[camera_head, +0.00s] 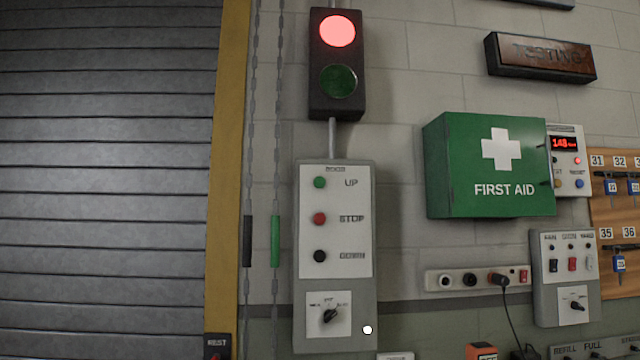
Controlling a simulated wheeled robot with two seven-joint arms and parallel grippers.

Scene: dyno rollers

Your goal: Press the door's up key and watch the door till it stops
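The door control box (335,255) is mounted on the wall, with a white panel. Its green up key (320,183) is at the top, the red stop key (320,219) is below it, and a black key (320,256) labelled down is lowest. A rotary selector (330,315) sits at the bottom of the box. The grey slatted roller door (105,180) covers the left of the view; its bottom edge is out of view. The signal above the box has its red lamp (338,31) lit and its green lamp (338,81) dark. Neither gripper is in view.
Two hanging chains with a black grip (247,241) and a green grip (276,241) run between the yellow door post (226,150) and the box. A green first aid cabinet (490,165) juts from the wall at right. A socket strip (470,280) with a plugged cable is below it.

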